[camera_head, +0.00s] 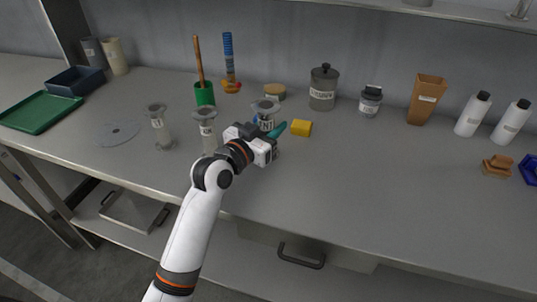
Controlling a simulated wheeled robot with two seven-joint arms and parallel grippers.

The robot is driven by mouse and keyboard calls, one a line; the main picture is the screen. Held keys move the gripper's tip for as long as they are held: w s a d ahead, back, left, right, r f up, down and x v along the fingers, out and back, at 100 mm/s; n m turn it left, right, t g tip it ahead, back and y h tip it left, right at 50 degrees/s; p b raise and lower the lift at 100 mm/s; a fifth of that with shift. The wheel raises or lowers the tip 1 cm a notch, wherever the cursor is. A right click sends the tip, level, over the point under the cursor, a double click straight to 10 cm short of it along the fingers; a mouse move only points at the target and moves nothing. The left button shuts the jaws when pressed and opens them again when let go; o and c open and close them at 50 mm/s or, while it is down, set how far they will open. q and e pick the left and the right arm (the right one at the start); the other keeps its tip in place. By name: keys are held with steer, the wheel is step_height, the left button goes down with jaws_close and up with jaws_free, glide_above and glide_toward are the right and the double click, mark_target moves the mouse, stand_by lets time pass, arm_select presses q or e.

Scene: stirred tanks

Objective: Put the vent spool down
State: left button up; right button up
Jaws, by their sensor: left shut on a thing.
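The vent spool (266,107) is a clear, flanged piece with a white label, of which the letters "NT" show. It is near the middle of the counter in the head view, looks upright, and its lower part is hidden behind my gripper. My left gripper (270,131) is shut on it. I cannot tell whether its base touches the counter. Two similar clear flanged spools, one (158,128) further left and one (206,132) just left of my wrist, stand upright on the counter. My right gripper is not in view.
A yellow block (301,128) and a teal piece (278,130) are close by the gripper. A green cup (204,94), grey lidded jar (323,88) and small dark-lidded jar (370,100) stand behind. The counter (370,190) is clear at front right.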

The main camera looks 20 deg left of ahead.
arm_select(q)
step_height(320, 180, down, 6)
steer(key=shift+r+b, duration=0.1)
steer(key=shift+b, duration=0.2)
steer(key=shift+f, duration=0.2)
steer(key=o, duration=1.1)
steer(key=shift+c, duration=0.2)
